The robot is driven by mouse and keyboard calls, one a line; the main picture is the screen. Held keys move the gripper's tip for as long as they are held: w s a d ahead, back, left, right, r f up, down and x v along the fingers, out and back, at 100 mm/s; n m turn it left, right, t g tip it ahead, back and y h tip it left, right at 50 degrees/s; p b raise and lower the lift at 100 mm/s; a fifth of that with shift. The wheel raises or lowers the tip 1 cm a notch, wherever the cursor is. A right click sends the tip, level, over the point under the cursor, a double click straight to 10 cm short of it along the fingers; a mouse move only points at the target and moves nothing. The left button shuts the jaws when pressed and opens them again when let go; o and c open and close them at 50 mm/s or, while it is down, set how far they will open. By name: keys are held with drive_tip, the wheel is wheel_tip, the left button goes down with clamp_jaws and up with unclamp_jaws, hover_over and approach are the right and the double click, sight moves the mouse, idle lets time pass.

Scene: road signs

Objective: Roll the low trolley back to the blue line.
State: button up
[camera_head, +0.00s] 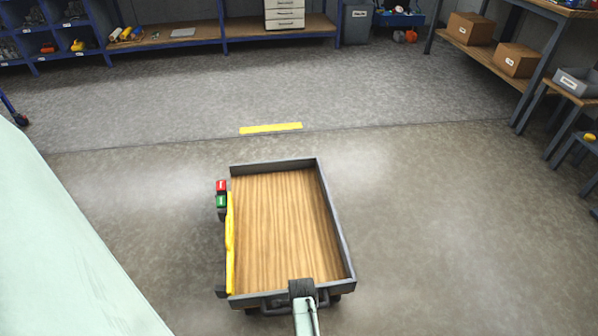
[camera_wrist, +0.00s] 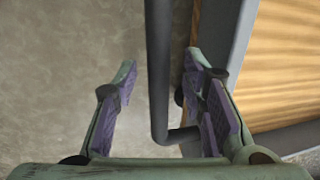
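The low trolley (camera_head: 284,225) stands on the floor in the middle of the head view, with an empty wooden deck and a grey rim. Its dark handle (camera_head: 270,308) is at the near end; the handle bar also shows in the wrist view (camera_wrist: 158,65). My gripper (camera_head: 303,290) is at this near end, partly hidden by my own arm. In the wrist view my gripper (camera_wrist: 160,80) is open, one finger on each side of the bar, with a clear gap on the left. A yellow line (camera_head: 270,128) lies beyond the trolley. I see no blue line.
A red block (camera_head: 221,185) and a green block (camera_head: 221,201) are at the trolley's left side, beside a yellow bar (camera_head: 230,245). The floor around the trolley is clear.

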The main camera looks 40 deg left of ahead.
drive_tip(key=shift+c, duration=0.6)
clamp_jaws()
